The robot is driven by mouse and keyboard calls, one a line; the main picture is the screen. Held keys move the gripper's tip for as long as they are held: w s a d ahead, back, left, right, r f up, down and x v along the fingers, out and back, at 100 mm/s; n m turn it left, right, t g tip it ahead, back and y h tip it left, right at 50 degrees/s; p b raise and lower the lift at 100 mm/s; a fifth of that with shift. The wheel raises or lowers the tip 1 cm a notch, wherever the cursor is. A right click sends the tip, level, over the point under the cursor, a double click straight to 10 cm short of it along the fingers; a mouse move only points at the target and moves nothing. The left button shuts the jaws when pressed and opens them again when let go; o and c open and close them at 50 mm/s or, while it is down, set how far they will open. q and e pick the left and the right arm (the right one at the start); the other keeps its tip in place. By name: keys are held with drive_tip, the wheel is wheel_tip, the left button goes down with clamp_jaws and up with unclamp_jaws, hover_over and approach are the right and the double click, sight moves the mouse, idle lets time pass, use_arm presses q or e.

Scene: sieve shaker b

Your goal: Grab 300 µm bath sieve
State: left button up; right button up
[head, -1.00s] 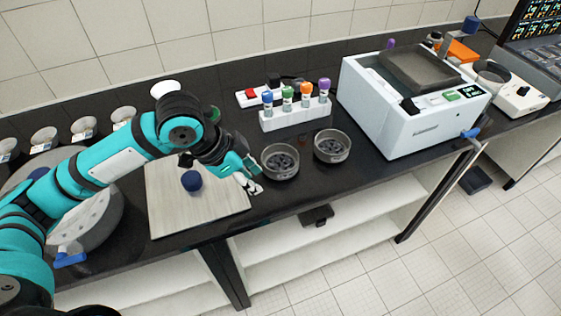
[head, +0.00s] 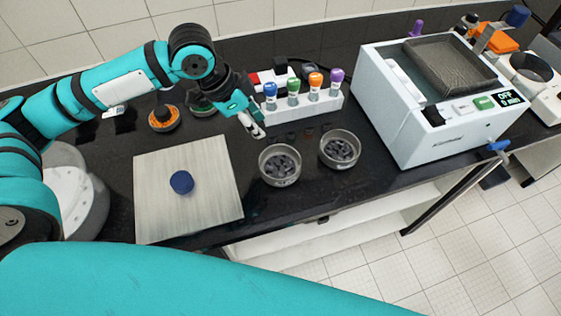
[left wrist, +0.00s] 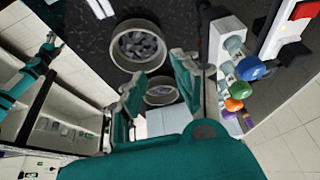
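Two round metal sieves with dark pieces inside stand side by side on the black bench: the left sieve (head: 280,166) and the right sieve (head: 340,150). Their size marks are too small to read, so I cannot tell which is 300 µm. My left gripper (head: 256,131) is behind and left of the left sieve, apart from it, and empty. In the left wrist view my left gripper (left wrist: 158,74) has its fingers spread. One sieve (left wrist: 140,47) shows just beyond the fingertips, and the other sieve (left wrist: 161,93) shows between the fingers.
A white rack (head: 301,106) with colour-capped bottles stands close behind the sieves. A white water bath (head: 430,120) stands to the right. A pale board (head: 205,205) with a blue round object (head: 181,183) lies to the left. Dark bench is clear in front of the sieves.

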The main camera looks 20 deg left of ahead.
sight(274, 145)
use_arm(q)
drive_tip(key=p+x, duration=0.1)
drive_tip(key=x, duration=0.6)
drive_tip(key=shift+w+f, duration=0.2)
drive_tip(key=shift+w, duration=0.05)
drive_tip(key=shift+w+f+p, duration=0.1)
drive_tip(key=shift+f+p, duration=0.2)
drive_tip(key=shift+f, duration=0.1)
drive_tip(key=p+x, duration=0.1)
drive_tip(key=x, duration=0.2)
drive_tip(key=shift+w+f, duration=0.2)
drive_tip(key=shift+f, duration=0.35)
drive_tip(key=c, duration=0.5)
clamp_jaws()
use_arm(e)
drive_tip(key=r, duration=0.1)
drive_tip(key=w+r, duration=0.1)
drive_tip(key=r, duration=0.1)
drive_tip(key=shift+d, duration=0.2)
